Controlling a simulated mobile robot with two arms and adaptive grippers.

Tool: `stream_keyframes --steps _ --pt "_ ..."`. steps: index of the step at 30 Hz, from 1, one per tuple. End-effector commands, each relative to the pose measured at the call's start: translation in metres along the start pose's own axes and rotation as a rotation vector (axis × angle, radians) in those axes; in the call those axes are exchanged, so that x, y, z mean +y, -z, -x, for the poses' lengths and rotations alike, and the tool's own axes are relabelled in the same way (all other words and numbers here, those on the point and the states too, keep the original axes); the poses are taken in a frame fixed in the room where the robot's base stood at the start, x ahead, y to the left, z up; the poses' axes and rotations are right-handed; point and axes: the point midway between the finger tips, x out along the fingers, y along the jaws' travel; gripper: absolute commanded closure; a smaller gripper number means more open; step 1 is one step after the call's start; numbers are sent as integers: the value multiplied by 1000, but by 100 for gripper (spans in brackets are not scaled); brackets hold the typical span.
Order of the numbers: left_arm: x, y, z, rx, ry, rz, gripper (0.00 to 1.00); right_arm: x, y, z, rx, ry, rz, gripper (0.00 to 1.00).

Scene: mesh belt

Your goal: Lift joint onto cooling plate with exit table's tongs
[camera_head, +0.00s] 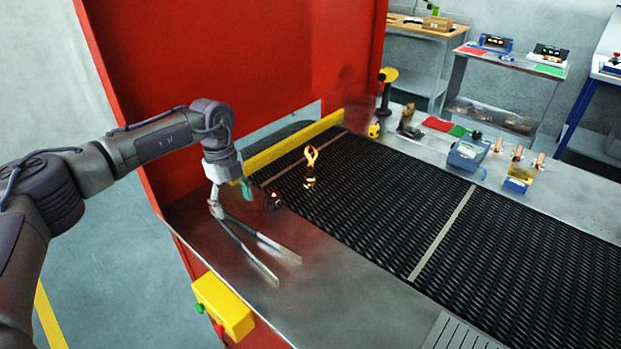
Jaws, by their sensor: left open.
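The metal tongs (262,237) lie on the steel exit table in front of the red housing. Their two long arms spread toward the lower right. My left gripper (231,192) is open at the tongs' joined end, its fingers pointing down. I cannot tell whether its fingers touch the tongs. A glowing orange, forked piece, which looks like the joint (310,165), stands on the dark mesh belt to the right of the gripper. A grooved metal plate, likely the cooling plate (455,335), shows partly at the bottom edge. My right gripper is not in view.
A small dark object with a red spot (273,201) is by the belt's near edge, close to my gripper. The red housing (230,80) rises behind my arm. A yellow button box (222,305) is at the table's front. Instruments (467,152) stand beyond the belt.

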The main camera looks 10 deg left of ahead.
Motion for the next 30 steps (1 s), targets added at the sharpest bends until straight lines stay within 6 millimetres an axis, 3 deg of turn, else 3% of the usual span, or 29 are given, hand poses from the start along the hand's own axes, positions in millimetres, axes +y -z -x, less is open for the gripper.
stream_keyframes --steps 8,18,24,30 --pt "0 0 -13 1 0 -1 27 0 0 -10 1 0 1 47" --pt "0 0 -59 1 -1 -2 27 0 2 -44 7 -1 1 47" --pt "0 0 -82 2 1 -2 27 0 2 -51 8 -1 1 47" --pt "-1 0 -90 1 2 -1 27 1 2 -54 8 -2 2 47"
